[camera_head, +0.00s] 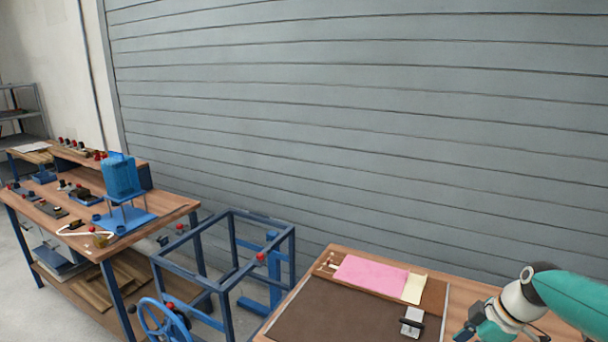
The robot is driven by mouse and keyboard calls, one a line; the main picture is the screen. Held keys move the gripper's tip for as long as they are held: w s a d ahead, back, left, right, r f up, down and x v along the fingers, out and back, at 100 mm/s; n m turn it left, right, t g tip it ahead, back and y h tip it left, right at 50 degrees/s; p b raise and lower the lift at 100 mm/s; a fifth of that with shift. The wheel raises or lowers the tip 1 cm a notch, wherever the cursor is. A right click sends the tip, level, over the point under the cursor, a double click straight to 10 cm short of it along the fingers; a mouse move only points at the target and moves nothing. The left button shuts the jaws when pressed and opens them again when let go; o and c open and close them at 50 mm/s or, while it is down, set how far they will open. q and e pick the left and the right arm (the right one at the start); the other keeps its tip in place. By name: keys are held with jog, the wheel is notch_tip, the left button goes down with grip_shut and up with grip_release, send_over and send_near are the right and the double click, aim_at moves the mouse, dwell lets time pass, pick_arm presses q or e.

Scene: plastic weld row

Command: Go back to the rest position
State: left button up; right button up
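My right arm comes in from the right edge at the lower right corner, teal and white. Its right gripper (478,325) shows only partly, as dark parts near the bottom edge above the wooden table (466,296). The fingertips are not clear, so I cannot tell whether it is open or shut. My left arm and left gripper are not in view.
On the table are a brown mat (335,313), a pink sheet (370,274), a cream sheet (414,288) and a small metal-and-black item (411,322). A blue frame (222,268) with a handwheel (163,320) stands left of it. A workbench (165,204) with a blue machine (122,178) stands farther left.

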jog(key=s+a+f+g+b, duration=0.15)
jog(key=s+a+f, duration=0.25)
jog(key=f, duration=0.4)
jog(key=s+a+f+m+g+y+b, duration=0.1)
jog(key=s+a+f+g, duration=0.1)
jog(key=s+a+f, duration=0.45)
jog(key=s+a+f+g+b, duration=0.1)
jog(key=s+a+f, duration=0.15)
jog(key=f, duration=0.75)
jog(key=s+a+f+m+t, duration=0.1)
jog(key=s+a+f+m, duration=0.2)
jog(key=s+f+m, duration=0.2)
jog(key=s+a+f+m+t+b, duration=0.1)
jog(key=s+a+f+m, duration=0.3)
jog(key=s+m, duration=0.3)
jog(key=shift+s+f+m, duration=0.3)
jog(key=shift+f+m, duration=0.55)
jog(key=shift+m, duration=0.35)
